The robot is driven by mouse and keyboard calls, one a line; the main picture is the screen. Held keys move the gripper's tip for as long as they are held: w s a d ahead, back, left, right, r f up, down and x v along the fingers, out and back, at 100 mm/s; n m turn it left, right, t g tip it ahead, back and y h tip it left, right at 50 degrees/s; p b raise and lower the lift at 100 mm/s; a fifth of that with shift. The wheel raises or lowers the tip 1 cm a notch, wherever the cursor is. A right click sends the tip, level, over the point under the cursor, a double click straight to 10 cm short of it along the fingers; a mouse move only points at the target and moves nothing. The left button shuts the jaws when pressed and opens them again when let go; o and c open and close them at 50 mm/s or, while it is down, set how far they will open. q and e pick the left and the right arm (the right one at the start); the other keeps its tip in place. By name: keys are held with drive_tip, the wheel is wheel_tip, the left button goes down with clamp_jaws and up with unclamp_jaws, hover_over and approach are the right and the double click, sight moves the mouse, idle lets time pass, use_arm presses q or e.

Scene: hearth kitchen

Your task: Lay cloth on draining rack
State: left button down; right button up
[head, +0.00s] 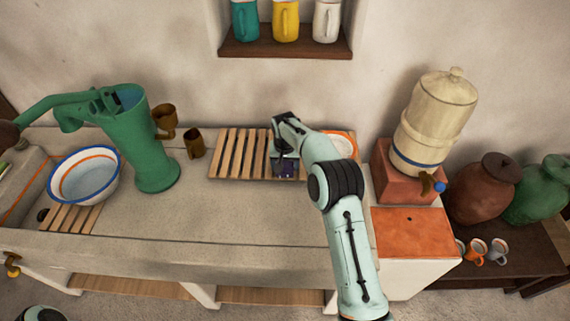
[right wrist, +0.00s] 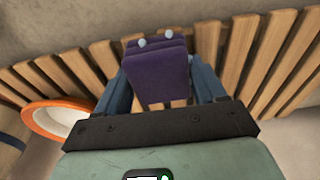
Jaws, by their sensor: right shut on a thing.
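The wooden slatted draining rack (head: 237,153) lies on the counter against the back wall. My right gripper (head: 286,167) is over its right part, pointing down. In the right wrist view its two blue fingers (right wrist: 160,88) are on either side of a folded dark purple cloth (right wrist: 157,75), shut on it. In the head view only a small patch of the cloth (head: 287,172) shows below the gripper. The rack's slats (right wrist: 240,50) spread behind and beside the cloth in the wrist view. I cannot tell whether the cloth touches them. My left gripper is not in view.
An orange-rimmed bowl or plate (head: 343,144) sits at the rack's right end. Two brown mugs (head: 194,143) and a green pump (head: 145,150) stand left of it. A water dispenser (head: 430,125) stands to the right. The counter front (head: 240,215) is clear.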

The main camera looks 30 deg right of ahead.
sight(285, 167)
drive_tip(key=o, duration=1.1)
drive_tip(key=shift+f, duration=0.1)
wheel_tip(285, 167, up, 12)
drive_tip(key=s+a, duration=0.1)
drive_tip(key=shift+s+p, duration=0.25)
drive_tip(key=shift+p, duration=0.1)
